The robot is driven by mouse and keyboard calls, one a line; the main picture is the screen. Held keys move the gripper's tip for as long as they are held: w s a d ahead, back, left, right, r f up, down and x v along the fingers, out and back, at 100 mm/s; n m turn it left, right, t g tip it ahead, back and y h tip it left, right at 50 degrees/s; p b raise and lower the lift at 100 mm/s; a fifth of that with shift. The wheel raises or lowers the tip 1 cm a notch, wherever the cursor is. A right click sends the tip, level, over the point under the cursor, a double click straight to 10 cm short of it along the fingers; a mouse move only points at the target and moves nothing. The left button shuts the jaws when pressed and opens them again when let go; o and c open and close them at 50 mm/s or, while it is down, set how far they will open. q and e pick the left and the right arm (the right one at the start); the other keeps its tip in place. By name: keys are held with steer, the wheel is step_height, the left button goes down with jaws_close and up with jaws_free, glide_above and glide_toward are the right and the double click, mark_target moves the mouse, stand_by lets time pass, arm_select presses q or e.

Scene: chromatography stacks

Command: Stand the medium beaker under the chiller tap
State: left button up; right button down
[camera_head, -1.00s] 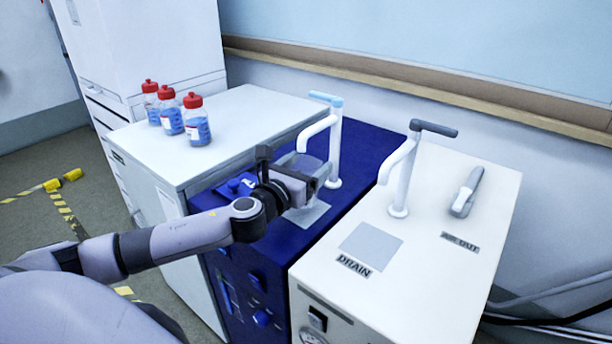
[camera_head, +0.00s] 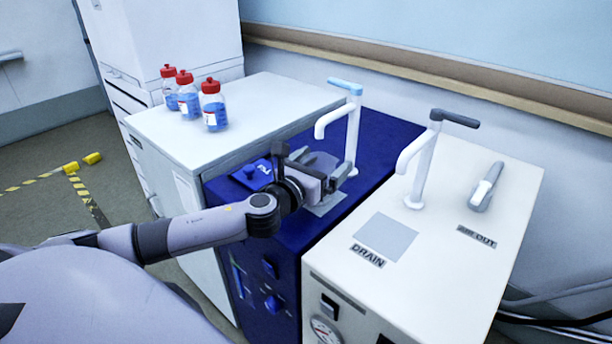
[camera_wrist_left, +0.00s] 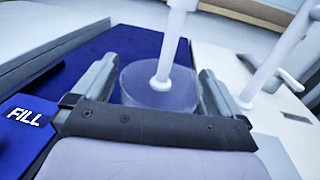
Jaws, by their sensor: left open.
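The clear medium beaker (camera_wrist_left: 150,85) stands upright on the blue chiller, under the spout of the white chiller tap (camera_wrist_left: 172,45) in the left wrist view. In the head view the beaker (camera_head: 322,160) is partly hidden by my gripper. The chiller tap (camera_head: 352,125) has a light blue handle and rises just behind it. My left gripper (camera_head: 334,168) is open, with one finger on each side of the beaker; it also shows in the left wrist view (camera_wrist_left: 153,92). I cannot tell whether the fingers touch the glass. My right gripper is out of view.
The blue chiller (camera_head: 285,235) has a grey pad (camera_head: 328,206) and a FILL label (camera_wrist_left: 24,117). A white unit (camera_head: 430,270) with its own tap (camera_head: 422,165) stands to its right. Several red-capped bottles (camera_head: 214,108) stand on the white cabinet (camera_head: 265,105) at left.

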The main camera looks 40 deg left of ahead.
arm_select(q)
steer(key=s, duration=1)
steer(key=shift+s+d+f+b, duration=0.1)
steer(key=shift+s+d+b, duration=0.15)
steer(key=shift+d+b, duration=0.1)
steer(key=shift+s, duration=0.55)
